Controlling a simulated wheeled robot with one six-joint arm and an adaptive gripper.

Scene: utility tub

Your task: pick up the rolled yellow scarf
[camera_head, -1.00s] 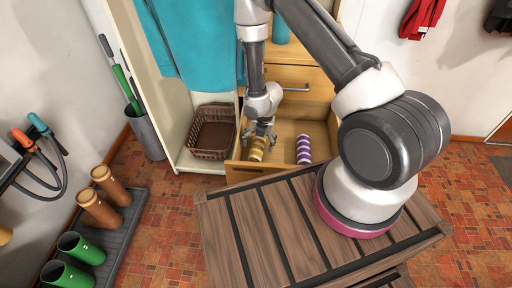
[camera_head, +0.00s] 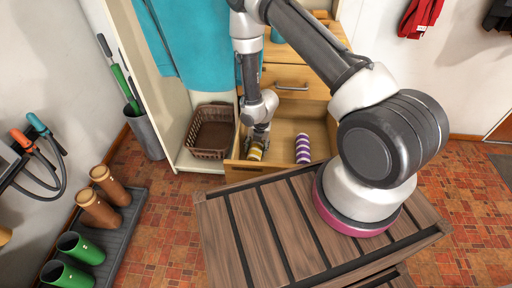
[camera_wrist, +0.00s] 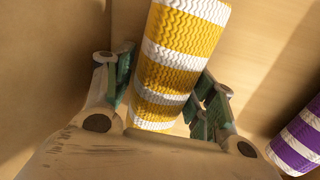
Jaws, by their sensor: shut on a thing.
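The rolled yellow scarf (camera_head: 255,151) has white stripes and shows at the left side of the open drawer (camera_head: 281,165). In the wrist view the scarf (camera_wrist: 182,60) runs upright and slightly tilted between the two fingers. My gripper (camera_head: 258,138) is shut on it, with one finger at each side. The gripper hides part of the scarf in the head view. I cannot tell whether the scarf is clear of the drawer floor.
A purple and white striped roll (camera_head: 303,148) lies in the drawer to the right. The drawer front and side walls are close around the gripper. A brown basket (camera_head: 212,132) stands in the cabinet at left, below a hanging teal cloth (camera_head: 192,45).

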